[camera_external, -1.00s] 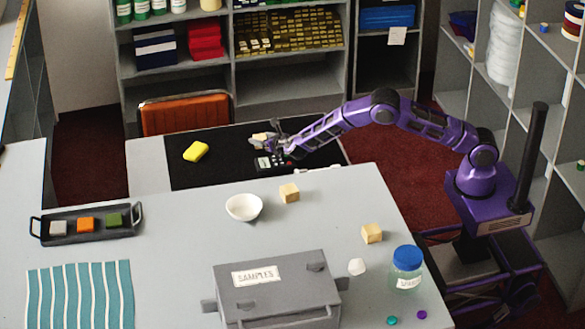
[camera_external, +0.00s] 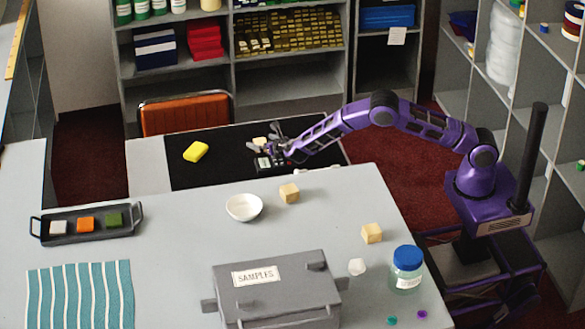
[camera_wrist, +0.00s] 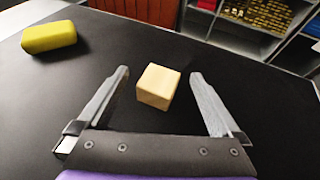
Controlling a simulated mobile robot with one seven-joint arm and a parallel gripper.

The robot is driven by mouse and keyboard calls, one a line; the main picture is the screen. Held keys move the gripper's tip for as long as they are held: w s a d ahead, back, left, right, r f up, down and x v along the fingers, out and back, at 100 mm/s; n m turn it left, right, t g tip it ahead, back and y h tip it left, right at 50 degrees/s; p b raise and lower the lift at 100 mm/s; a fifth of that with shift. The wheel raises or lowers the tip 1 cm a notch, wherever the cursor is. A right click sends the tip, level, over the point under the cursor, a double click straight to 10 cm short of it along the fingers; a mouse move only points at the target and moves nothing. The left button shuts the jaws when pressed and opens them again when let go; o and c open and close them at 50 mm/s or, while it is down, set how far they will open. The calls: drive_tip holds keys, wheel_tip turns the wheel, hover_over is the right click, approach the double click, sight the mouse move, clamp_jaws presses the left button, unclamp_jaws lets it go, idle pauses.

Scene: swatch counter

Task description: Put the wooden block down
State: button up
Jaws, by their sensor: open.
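The wooden block (camera_wrist: 157,87) is a pale cube resting on the black surface (camera_wrist: 225,140). In the wrist view it sits between the two spread fingers of my gripper (camera_wrist: 159,75), with dark gaps showing on both sides. In the external view the block (camera_external: 260,141) shows at the end of my gripper (camera_external: 266,146), partly hidden by the fingers. The gripper is open and appears clear of the block.
A yellow block (camera_external: 196,151) lies to the left on the black surface. On the grey counter nearer the camera are a white bowl (camera_external: 244,208), two similar wooden blocks (camera_external: 289,193) (camera_external: 372,233), a SAMPLES box (camera_external: 275,290) and a blue-lidded jar (camera_external: 407,270). An orange chair (camera_external: 186,112) stands behind.

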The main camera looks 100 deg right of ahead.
drive_tip(key=v, duration=1.2)
drive_tip(key=shift+p, duration=0.4)
